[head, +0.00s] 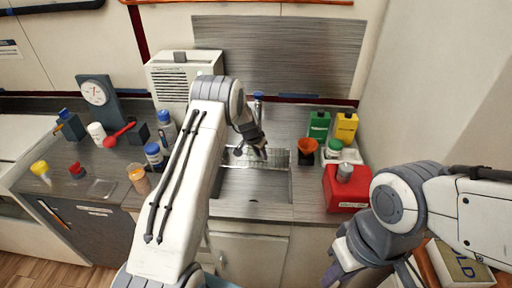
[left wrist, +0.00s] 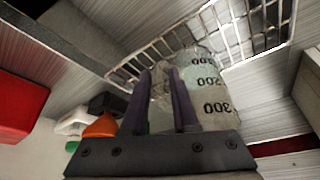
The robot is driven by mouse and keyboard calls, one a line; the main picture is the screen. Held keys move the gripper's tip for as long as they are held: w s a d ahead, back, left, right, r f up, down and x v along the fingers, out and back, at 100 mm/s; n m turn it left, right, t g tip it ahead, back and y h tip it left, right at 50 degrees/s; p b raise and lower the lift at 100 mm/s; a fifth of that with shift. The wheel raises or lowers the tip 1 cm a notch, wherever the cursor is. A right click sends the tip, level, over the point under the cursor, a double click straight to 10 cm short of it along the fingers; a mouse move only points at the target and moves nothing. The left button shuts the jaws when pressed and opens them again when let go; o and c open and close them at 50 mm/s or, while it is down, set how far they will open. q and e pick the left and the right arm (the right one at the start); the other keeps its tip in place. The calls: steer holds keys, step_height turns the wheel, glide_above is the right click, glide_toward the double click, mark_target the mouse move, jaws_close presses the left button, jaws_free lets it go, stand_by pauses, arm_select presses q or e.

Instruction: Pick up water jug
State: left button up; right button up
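In the left wrist view a clear jug (left wrist: 208,90) with dark printed volume marks stands beside my fingers, close to a wire rack. My left gripper (left wrist: 160,72) has its two purple fingers a little apart, with a translucent greyish part between them, possibly the jug's handle. I cannot tell whether they press on it. In the head view my left gripper (head: 254,152) is over the sink area, and the jug is hard to make out there. My right gripper (head: 335,272) is low at the bottom right, partly hidden by its own arm; its opening is unclear.
A wire rack (head: 278,158) lies over the sink. To its right are an orange funnel (head: 307,146), a red container (head: 345,190), and green (head: 319,125) and yellow (head: 346,127) bottles. Several jars, a scale (head: 97,96) and a red scoop (head: 120,134) stand on the left.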

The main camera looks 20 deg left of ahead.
arm_select(q)
jaws_close()
stand_by(1.4)
